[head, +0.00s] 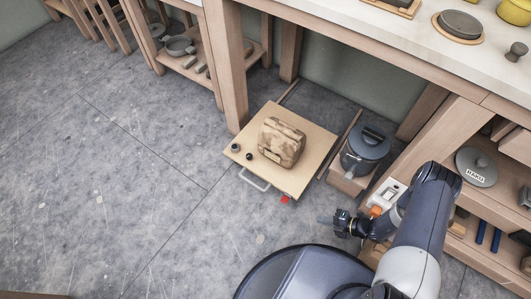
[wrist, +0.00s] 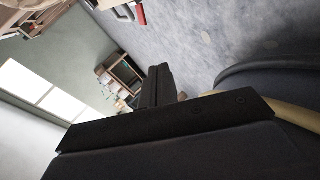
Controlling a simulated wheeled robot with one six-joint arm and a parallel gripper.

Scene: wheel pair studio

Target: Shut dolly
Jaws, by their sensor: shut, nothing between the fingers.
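The dolly (head: 305,160) is a flat, pale wooden platform low over the floor, seen in the head view sticking out from under the workbench. It carries a tan, mottled block (head: 281,142) and small dark knobs near its left corner. A light loop handle (head: 254,180) is on its front edge, facing the open floor. My gripper (head: 327,220) is shut and empty, to the right of the dolly's front edge and apart from it. In the wrist view the dark fingers (wrist: 158,85) are together, and the view is tilted.
A dark lidded bucket (head: 364,147) stands on a wooden base right of the dolly. A small red thing (head: 285,199) is at the dolly's front corner. Bench legs (head: 227,70) rise behind it. Shelves with pots stand at left and right. The floor at left is clear.

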